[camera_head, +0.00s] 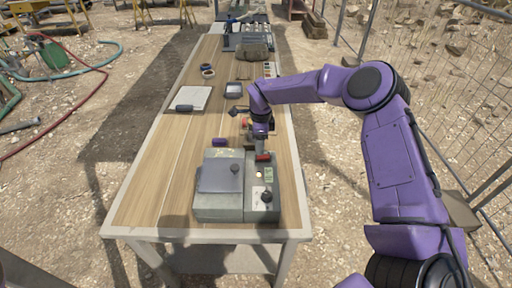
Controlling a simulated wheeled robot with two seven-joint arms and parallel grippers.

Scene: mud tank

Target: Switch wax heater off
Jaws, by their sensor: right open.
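The wax heater (219,205) looks to be the grey-green box with a lid and dark knobs at the near end of the long wooden table. Its narrow right-hand part carries a light panel and a dark knob (266,197). A small red part shows at the back of that panel. My right gripper (262,156) points down just above the back right part of the box, close to the red part. I cannot tell whether it touches. It is open. My left gripper is out of view.
The left side of the tabletop is clear. A wire fence (480,120) stands at the right.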

